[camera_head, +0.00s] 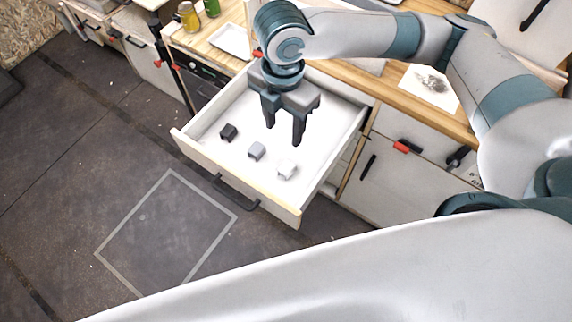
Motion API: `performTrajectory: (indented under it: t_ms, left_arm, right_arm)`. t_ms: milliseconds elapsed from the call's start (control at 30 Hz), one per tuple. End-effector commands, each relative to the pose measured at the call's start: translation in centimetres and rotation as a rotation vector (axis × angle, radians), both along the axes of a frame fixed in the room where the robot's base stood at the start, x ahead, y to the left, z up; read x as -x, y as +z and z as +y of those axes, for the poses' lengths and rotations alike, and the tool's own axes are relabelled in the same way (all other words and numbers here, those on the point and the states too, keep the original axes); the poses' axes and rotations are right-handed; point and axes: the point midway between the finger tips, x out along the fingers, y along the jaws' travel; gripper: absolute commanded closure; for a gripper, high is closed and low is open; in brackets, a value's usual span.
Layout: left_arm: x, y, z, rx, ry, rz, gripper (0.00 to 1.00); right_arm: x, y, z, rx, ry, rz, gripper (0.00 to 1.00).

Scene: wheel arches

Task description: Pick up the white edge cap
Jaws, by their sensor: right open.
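The white edge cap (287,169) lies on the white floor of an open drawer (247,186), near its front right part. A grey cap (257,151) and a black cap (229,132) lie to its left in a loose row. My right gripper (284,130) hangs over the drawer with its fingers pointing down. It is open and empty, above and behind the white cap and apart from it. My left gripper does not show.
The drawer's raised walls and front panel surround the caps. A wooden worktop (415,108) runs behind, with a white tray (231,40) and jars (189,16). A closed cabinet with a black handle (368,167) stands right. The dark floor in front is clear.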

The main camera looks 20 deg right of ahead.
Motion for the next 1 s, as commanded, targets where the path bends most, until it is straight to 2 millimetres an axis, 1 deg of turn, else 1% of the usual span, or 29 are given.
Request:
performTrajectory:
  t_ms: [100,267,467,600,800,900,1000]
  left_arm:
    - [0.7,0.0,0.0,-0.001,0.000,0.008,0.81]
    - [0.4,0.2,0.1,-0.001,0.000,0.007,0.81]
    - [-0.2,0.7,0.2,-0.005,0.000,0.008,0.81]
    - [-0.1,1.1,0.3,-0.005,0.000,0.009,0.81]
    - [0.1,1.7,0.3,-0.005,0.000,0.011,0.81]
    - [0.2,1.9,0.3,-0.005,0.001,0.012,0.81]
    - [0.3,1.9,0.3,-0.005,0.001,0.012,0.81]
  right_arm:
    - [0.0,-0.2,0.0,0.000,-0.001,0.001,0.52]
    - [0.0,-1.3,0.0,0.000,-0.003,0.004,0.52]
    - [0.1,-4.4,-0.1,0.002,-0.003,0.005,0.52]
    - [0.1,-6.9,-0.1,0.002,-0.003,0.005,0.52]
    - [0.1,-10.3,-0.1,0.002,-0.001,0.003,0.52]
    - [0.0,-11.4,-0.1,0.001,-0.001,0.002,0.52]
    - [0.0,-12.0,-0.1,0.001,-0.001,0.001,0.52]
